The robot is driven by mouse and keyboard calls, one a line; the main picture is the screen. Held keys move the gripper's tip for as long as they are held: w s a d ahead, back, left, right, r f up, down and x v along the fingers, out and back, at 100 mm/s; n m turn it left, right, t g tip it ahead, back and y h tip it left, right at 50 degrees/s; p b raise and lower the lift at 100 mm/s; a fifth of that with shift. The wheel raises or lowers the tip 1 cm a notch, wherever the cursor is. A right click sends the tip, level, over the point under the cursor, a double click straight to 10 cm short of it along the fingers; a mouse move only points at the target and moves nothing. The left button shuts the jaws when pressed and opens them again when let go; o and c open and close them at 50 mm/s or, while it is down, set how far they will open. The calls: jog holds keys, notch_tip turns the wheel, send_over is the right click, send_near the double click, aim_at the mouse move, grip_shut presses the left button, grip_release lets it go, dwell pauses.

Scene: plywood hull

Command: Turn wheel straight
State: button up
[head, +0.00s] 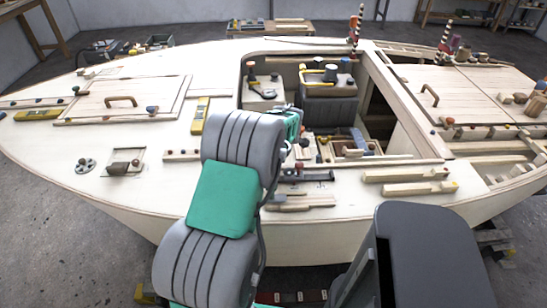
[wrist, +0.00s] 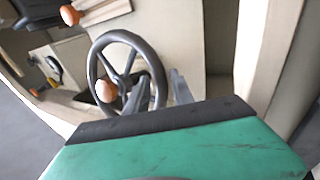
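The black steering wheel (wrist: 95,52) shows in the wrist view, tilted, with dark spokes and a round orange-brown knob (wrist: 106,91) at its lower left. My gripper (wrist: 160,92) reaches in from below, with its grey fingers at the lower right of the wheel. The rim passes at or between the fingers, but I cannot tell whether they are closed on it. My green wrist housing hides the lowest part of the wheel. In the head view my arm covers the gripper, and I cannot make out the wheel there.
The pale plywood hull (head: 130,185) fills the head view. Its open cockpit holds a dark grey box (head: 329,108) with a yellow handle on top. Wooden blocks (head: 410,174) lie along the near deck. In the wrist view, a pale upright panel (wrist: 255,45) stands right of the wheel.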

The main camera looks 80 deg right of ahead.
jog(key=v, duration=0.6)
